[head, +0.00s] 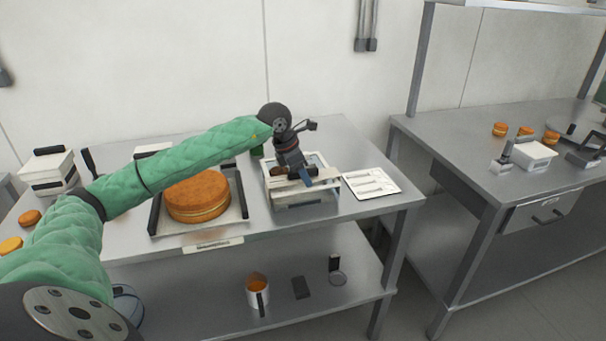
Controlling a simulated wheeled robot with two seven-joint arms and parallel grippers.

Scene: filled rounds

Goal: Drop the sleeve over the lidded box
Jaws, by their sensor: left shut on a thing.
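A pale, open-framed sleeve (273,186) is at the right part of the near table, at my left gripper. My left gripper (306,182) points down and is shut on the sleeve's near side. A light grey box (300,201) shows under and inside the sleeve. The gripper hides part of both, and I cannot tell how far down the sleeve is around the box or whether it touches the table. My right gripper is not in view.
A large orange-brown round cake (197,196) sits on a tray (240,212) left of the box. A white card (371,183) lies to its right. Stacked white boxes (47,163) stand at the far left. A cup (257,290) is on the lower shelf.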

